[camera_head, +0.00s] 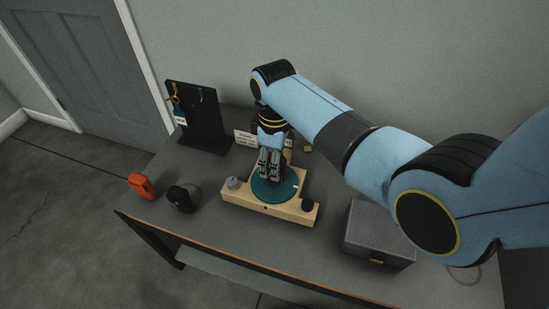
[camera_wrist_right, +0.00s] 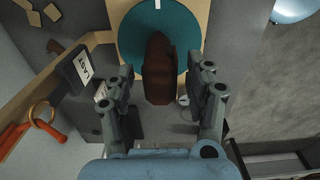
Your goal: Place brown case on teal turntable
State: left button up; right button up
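The teal turntable (camera_head: 273,190) is a round disc on a pale wooden base (camera_head: 238,197). In the right wrist view it shows at the top (camera_wrist_right: 190,40). The brown case (camera_wrist_right: 157,70) overlaps the disc there and lies between the fingers of my right gripper (camera_wrist_right: 162,92). Gaps show on both sides of the case, so the gripper is open around it. Whether the case rests on the disc is not clear. In the head view my right gripper (camera_head: 269,165) is over the disc's far left part, and I cannot make out the case. My left gripper is not in view.
A dark grey box (camera_head: 372,235) stands at the right. An orange item (camera_head: 141,186) and a black item (camera_head: 181,199) are at the left. A black stand (camera_head: 207,122) with hanging items is behind. Small wooden pieces (camera_wrist_right: 32,18) lie beyond a sign (camera_wrist_right: 76,70).

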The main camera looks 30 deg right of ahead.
notch_tip(320, 180, up, 12)
jog(key=p, duration=0.3)
jog(key=shift+r, duration=0.15)
dwell(0.6)
